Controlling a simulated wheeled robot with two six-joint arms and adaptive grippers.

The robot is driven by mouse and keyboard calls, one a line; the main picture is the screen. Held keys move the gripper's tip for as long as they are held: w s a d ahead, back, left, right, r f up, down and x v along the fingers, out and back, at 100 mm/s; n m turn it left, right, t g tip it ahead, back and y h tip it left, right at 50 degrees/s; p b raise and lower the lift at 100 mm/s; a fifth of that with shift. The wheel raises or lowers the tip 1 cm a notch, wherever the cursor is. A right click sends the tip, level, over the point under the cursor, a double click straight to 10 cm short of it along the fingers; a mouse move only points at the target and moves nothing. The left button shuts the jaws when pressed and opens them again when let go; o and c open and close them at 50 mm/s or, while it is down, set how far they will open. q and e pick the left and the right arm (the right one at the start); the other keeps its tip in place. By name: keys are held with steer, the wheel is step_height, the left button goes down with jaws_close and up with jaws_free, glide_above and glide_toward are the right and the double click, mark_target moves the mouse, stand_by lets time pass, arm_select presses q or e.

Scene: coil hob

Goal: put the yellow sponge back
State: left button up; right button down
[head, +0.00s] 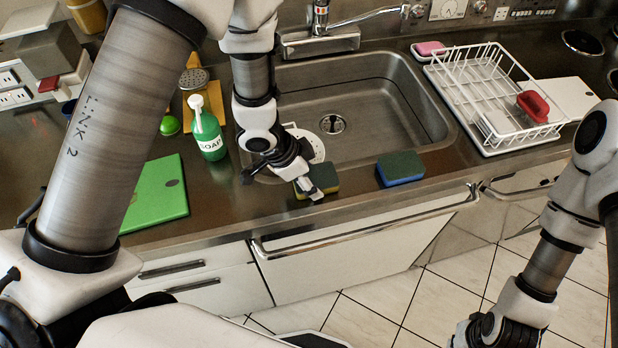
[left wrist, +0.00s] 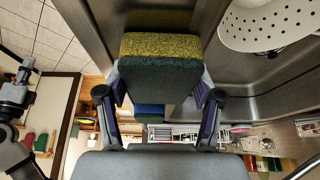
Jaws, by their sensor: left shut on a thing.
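The yellow sponge (head: 326,179), with a dark green scouring side, is at the sink's front rim. It fills the space between the fingers in the left wrist view (left wrist: 160,48). My left gripper (head: 313,184) is shut on it from the left and partly hides it. I cannot tell whether the sponge touches the counter. A blue sponge (head: 402,180) with a dark green top lies to its right on the front rim, apart from it; its blue side shows beyond in the left wrist view (left wrist: 150,109). My right arm is at the lower right, its fingers out of view.
The steel sink (head: 375,105) lies behind the sponges, with a white perforated strainer (head: 316,148) at its left. A white dish rack (head: 478,85) and pink sponge (head: 430,47) are right.

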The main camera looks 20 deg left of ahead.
arm_select(q)
steer(key=shift+s+f, duration=0.1)
steer(key=o, duration=1)
steer(key=shift+o, duration=0.5)
steer(key=shift+r, duration=0.35)
steer(key=p+v, duration=0.3)
steer(key=v, duration=0.8)
steer(key=shift+a+r, duration=0.2)
steer(key=shift+r, duration=0.1)
steer(key=shift+s, duration=0.1)
